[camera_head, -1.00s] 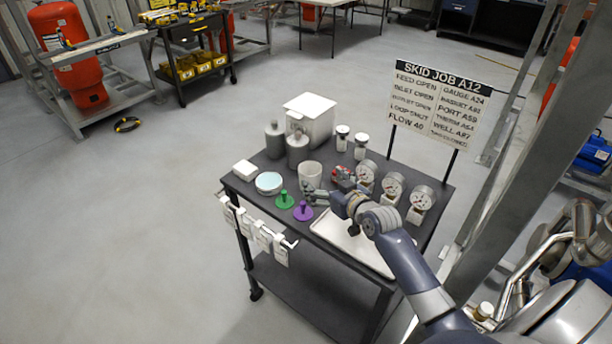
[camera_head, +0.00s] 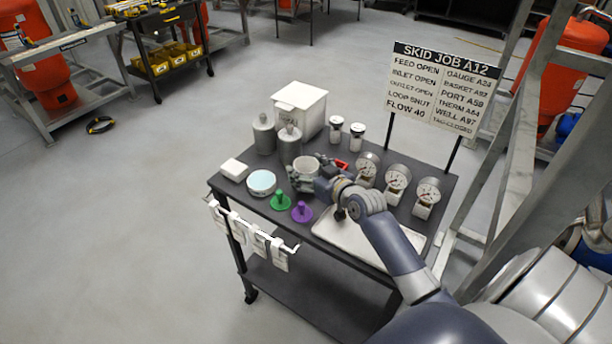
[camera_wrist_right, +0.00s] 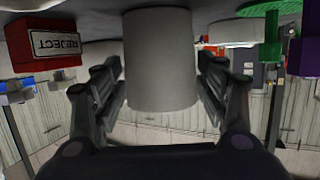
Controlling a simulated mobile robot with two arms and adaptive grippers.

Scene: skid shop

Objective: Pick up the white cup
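The white cup (camera_head: 307,166) stands upright on the dark cart top (camera_head: 250,208), just behind the green and purple pegs. My right gripper (camera_head: 303,182) reaches in from the right at the cup's near side. In the right wrist view, which looks upside down, the cup (camera_wrist_right: 160,60) is between the two fingers (camera_wrist_right: 160,85). The fingers are spread on either side, very close to its wall; firm contact does not show. My left gripper is not in view.
Near the cup are grey bottles (camera_head: 290,146), a round light-blue-topped dish (camera_head: 262,182), a green peg (camera_head: 281,201), a purple peg (camera_head: 301,212) and a red REJECT box (camera_wrist_right: 42,42). Gauges (camera_head: 397,180) stand right, a tray (camera_head: 350,240) in front, a white bin (camera_head: 302,104) behind.

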